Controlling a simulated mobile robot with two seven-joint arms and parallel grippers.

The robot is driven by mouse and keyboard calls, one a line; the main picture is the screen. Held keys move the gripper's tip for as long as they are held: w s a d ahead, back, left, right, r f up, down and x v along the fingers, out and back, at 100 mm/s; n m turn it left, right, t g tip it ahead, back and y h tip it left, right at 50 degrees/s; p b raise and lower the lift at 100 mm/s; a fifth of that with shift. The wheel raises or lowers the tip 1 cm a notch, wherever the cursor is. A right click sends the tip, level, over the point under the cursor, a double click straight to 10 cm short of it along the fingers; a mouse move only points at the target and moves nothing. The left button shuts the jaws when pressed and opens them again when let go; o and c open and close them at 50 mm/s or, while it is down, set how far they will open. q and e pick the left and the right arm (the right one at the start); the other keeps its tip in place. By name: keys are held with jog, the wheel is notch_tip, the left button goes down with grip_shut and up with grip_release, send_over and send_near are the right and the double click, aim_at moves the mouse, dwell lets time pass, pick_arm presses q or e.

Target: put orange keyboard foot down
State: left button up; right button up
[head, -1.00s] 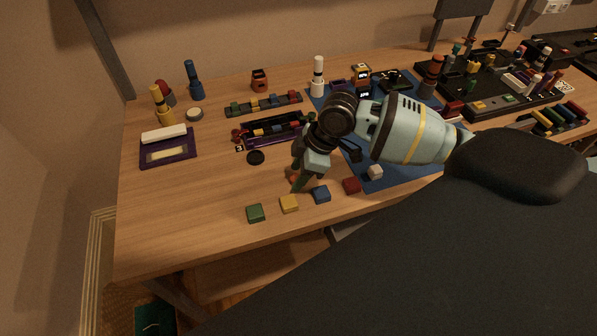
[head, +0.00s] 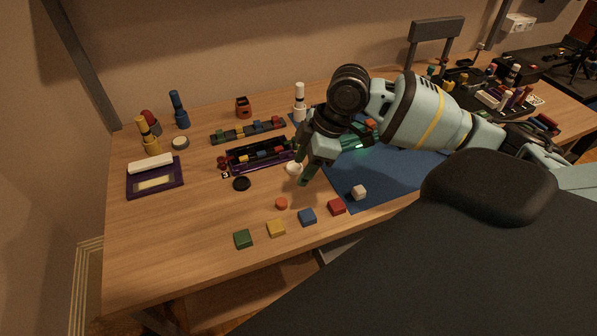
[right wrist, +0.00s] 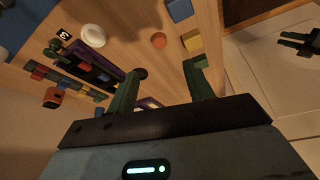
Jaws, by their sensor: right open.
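The orange keyboard foot, a small round disc (head: 281,204), lies flat on the bare wooden table behind the yellow and blue blocks. It also shows in the right wrist view (right wrist: 159,40), apart from the fingers. My right gripper (head: 308,172) is above the table, behind and to the right of the foot in the head view. In the right wrist view its two green fingers (right wrist: 164,80) are spread with nothing between them. My left gripper is not in view.
Green (head: 243,239), yellow (head: 276,228), blue (head: 307,217) and red (head: 337,207) blocks line the front edge. A white ring (head: 294,168) is beside my right fingers. A dark purple tray (head: 233,168) with coloured parts stands left of it. The blue mat (head: 395,178) is to the right.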

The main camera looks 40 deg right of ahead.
aim_at(281, 201)
jog(key=shift+w+a+f+n+g+h, duration=0.15)
jog(key=shift+w+a+f+n+g, duration=0.35)
jog(key=shift+f+n, duration=0.65)
jog(key=shift+w+a+f+n+g+h, duration=0.1)
jog(key=shift+w+a+f+n+g, duration=0.35)
jog(key=shift+f+n, duration=0.7)
jog(key=shift+w+a+f+n+g+h, duration=0.15)
jog(key=shift+w+a+f+n+g, duration=0.5)
jog(key=shift+n, duration=0.85)
jog(key=shift+d+x, duration=0.15)
jog(key=shift+x, duration=1.2)
jog(key=shift+d+x, duration=0.1)
jog(key=shift+x, duration=1.3)
grip_shut()
jog(key=shift+r, duration=0.1)
